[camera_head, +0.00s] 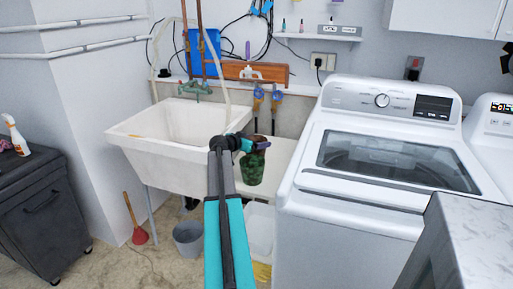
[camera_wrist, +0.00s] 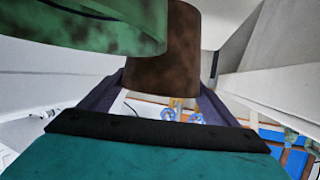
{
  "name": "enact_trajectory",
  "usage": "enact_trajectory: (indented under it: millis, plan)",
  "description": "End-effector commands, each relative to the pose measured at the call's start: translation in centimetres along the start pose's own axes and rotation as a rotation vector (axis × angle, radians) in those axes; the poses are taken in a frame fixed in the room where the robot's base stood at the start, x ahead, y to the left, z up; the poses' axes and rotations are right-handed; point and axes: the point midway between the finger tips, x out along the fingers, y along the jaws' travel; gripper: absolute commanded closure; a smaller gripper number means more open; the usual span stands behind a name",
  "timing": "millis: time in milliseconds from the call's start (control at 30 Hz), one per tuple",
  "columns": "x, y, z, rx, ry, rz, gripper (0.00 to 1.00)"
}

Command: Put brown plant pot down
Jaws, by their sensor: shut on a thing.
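The brown plant pot (camera_wrist: 165,50) is between the two dark fingers of my gripper (camera_wrist: 160,90) in the wrist view, and the gripper is shut on it. In the head view a little of the brown pot (camera_head: 259,140) shows behind my gripper (camera_head: 256,145), between the sink and the washing machine. A mottled green pot (camera_head: 252,168) is just below it. The green pot (camera_wrist: 110,25) also looms close at the upper left of the wrist view. I cannot tell whether the two pots touch.
A white surface (camera_head: 285,150) lies between the utility sink (camera_head: 140,132) and the washing machine (camera_head: 335,215). A grey bucket (camera_head: 188,238) and a plunger (camera_head: 138,232) stand on the floor. A grey counter corner (camera_head: 470,240) is at front right.

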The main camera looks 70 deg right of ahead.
Motion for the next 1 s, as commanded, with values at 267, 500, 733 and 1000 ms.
enact_trajectory:
  millis: [267, 500, 733, 1000]
  plan:
    - [1.0, 0.0, 2.7, -0.001, -0.001, 0.001, 0.51]
    - [1.1, 0.0, 3.0, 0.0, 0.0, 0.0, 0.51]
    - [1.2, 0.0, 3.2, 0.0, 0.0, 0.0, 0.51]
    - [1.2, 0.1, 3.2, 0.0, 0.0, 0.001, 0.0]
